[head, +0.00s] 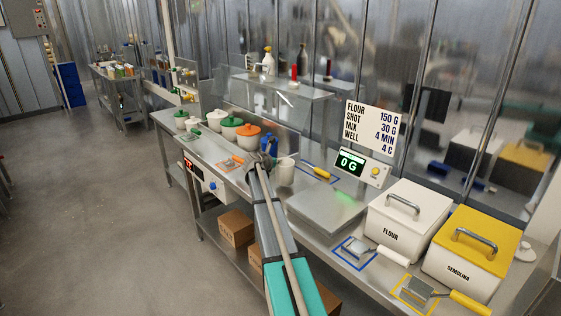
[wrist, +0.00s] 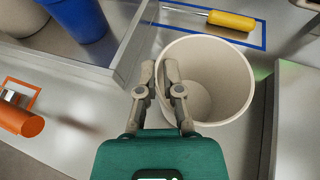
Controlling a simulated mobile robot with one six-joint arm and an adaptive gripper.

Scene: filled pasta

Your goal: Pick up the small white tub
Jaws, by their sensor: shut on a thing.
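The small white tub (head: 286,173) is beside my gripper on the steel bench, between the coloured-lid pots and the scale. In the wrist view the tub (wrist: 225,68) is open-topped, upright and empty. My gripper (wrist: 158,70) is shut on the left side of its wall, one finger outside and one inside over the rim. My gripper also shows in the head view (head: 262,160), partly covering the tub's left side. Whether the tub's base touches the bench is hard to tell.
A yellow-handled tool (wrist: 232,20) lies in a blue outline behind the tub. An orange-handled tool (wrist: 20,118) lies to the left. Blue cups (head: 268,146) stand behind the gripper. The scale (head: 326,208), flour bin (head: 408,215) and semolina bin (head: 472,252) stand to the right.

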